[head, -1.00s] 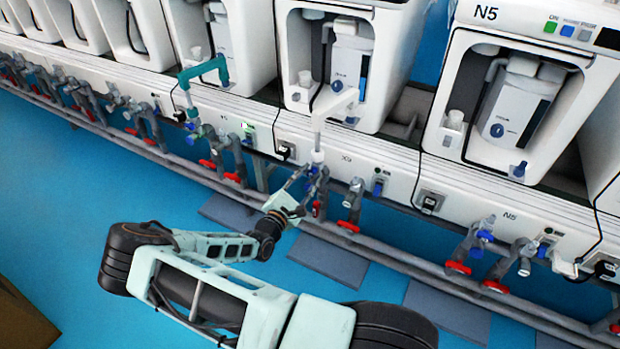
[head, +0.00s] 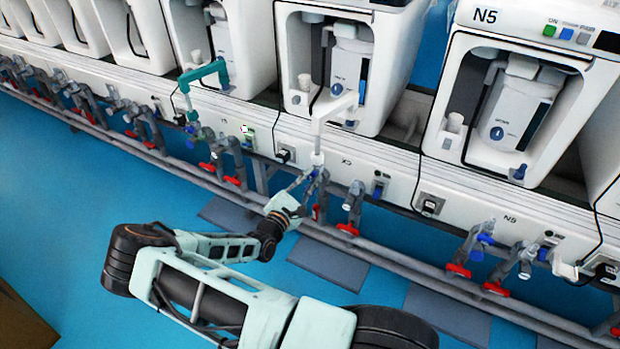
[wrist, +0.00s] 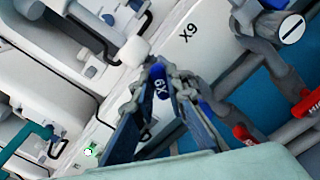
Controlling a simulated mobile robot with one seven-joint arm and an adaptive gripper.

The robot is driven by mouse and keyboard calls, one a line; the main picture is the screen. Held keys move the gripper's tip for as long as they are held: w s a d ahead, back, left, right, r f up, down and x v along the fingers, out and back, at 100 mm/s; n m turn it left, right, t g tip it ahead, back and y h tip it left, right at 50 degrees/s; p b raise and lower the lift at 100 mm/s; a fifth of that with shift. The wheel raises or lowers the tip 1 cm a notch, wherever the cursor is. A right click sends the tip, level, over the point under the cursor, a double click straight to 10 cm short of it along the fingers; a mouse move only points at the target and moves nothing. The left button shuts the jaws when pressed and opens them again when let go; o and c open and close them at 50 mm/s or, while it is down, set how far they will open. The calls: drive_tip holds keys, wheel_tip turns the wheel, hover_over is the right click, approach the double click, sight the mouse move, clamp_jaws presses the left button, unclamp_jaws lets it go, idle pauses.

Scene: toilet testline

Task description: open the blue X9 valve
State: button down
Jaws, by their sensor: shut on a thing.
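The blue X9 valve handle (wrist: 157,72) is a small blue piece near the middle of the wrist view, at the white front panel with the X9 label (wrist: 187,32). My gripper (wrist: 156,88) reaches it with two dark blue-grey fingers, one on each side, and is shut on it. The fingers hide part of the handle and the valve body. In the head view my gripper (head: 309,181) is at the pipework below the white spout of the middle unit, and the handle is too small and covered to make out its angle.
Red-handled valves (head: 347,228) stand on the pipes right of my gripper; red handles (wrist: 306,102) also show in the wrist view. A grey rail (head: 400,253) runs along the front. White units (head: 540,95) stand behind.

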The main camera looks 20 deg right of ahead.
drive_tip(key=shift+r, duration=0.1)
drive_tip(key=n+p, duration=0.2)
drive_tip(key=shift+n, duration=0.4)
drive_tip(key=shift+w+a+n+p, duration=0.1)
drive_tip(key=shift+n+p, duration=0.9)
drive_tip(key=shift+n, duration=1.2)
drive_tip(key=c, duration=1.9)
unclamp_jaws()
drive_tip(key=shift+c, duration=0.2)
drive_tip(key=v, duration=1.2)
